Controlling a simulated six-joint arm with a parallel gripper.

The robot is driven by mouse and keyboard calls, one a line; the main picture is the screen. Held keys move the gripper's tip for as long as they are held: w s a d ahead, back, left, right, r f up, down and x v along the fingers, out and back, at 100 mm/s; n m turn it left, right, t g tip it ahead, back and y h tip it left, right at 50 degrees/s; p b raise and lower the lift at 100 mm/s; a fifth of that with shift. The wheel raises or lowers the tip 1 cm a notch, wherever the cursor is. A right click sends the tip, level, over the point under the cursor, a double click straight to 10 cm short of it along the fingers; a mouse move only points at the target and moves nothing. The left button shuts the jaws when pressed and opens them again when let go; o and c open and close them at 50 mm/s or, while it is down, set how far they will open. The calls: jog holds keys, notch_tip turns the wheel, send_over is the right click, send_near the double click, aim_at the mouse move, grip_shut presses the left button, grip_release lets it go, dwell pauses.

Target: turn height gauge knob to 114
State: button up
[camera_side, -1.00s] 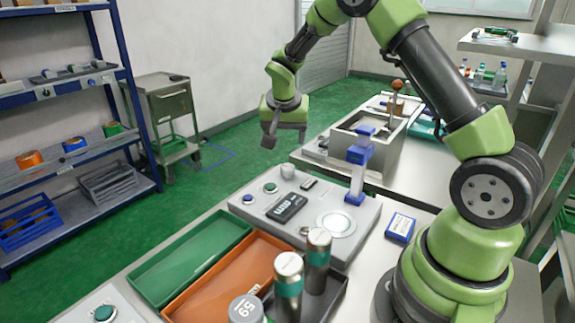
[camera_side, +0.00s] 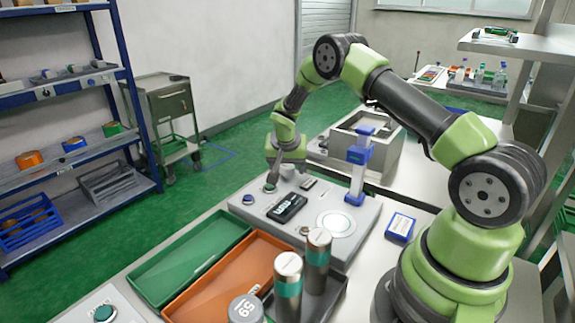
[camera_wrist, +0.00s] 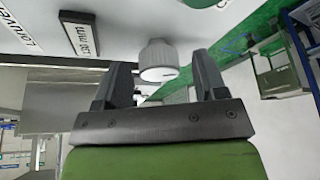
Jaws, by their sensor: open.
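The height gauge knob (camera_wrist: 158,58) is a pale, ribbed cylinder with a dark mark on its end face. In the wrist view it sits between the two fingertips of my gripper (camera_wrist: 161,68), with gaps on both sides. In the side view my gripper (camera_side: 287,172) is open over the knob at the back of the grey panel (camera_side: 262,206), and the fingers partly hide it. The dark display (camera_side: 287,208) lies in front of the knob. It also shows upside down in the wrist view (camera_wrist: 78,35), too small to read surely.
A clear and blue upright post (camera_side: 358,170) stands on the panel to the right of my gripper. Green (camera_side: 165,283) and orange (camera_side: 190,306) trays and several metal cylinders (camera_side: 289,272) are in front. A blue-white box (camera_side: 400,228) lies at right.

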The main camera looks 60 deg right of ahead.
jog(key=shift+c, duration=0.4)
jog(key=c, duration=0.8)
jog(key=shift+c, duration=0.2)
jog(key=shift+n, duration=0.4)
jog(key=n+t, duration=0.1)
jog(key=n, duration=0.2)
jog(key=shift+d+y, duration=0.1)
jog(key=shift+y, duration=0.3)
jog(key=n, duration=0.2)
jog(key=n+t+y, duration=0.1)
jog(key=n, duration=0.1)
jog(key=shift+n+y, duration=0.3)
jog(key=shift+n, duration=0.1)
jog(key=n+y, duration=0.1)
jog(key=n, duration=0.3)
jog(key=shift+y, duration=0.3)
jog(key=n+y, duration=0.1)
jog(key=n, duration=0.3)
jog(key=shift+y, duration=0.3)
jog(key=shift+n, duration=0.4)
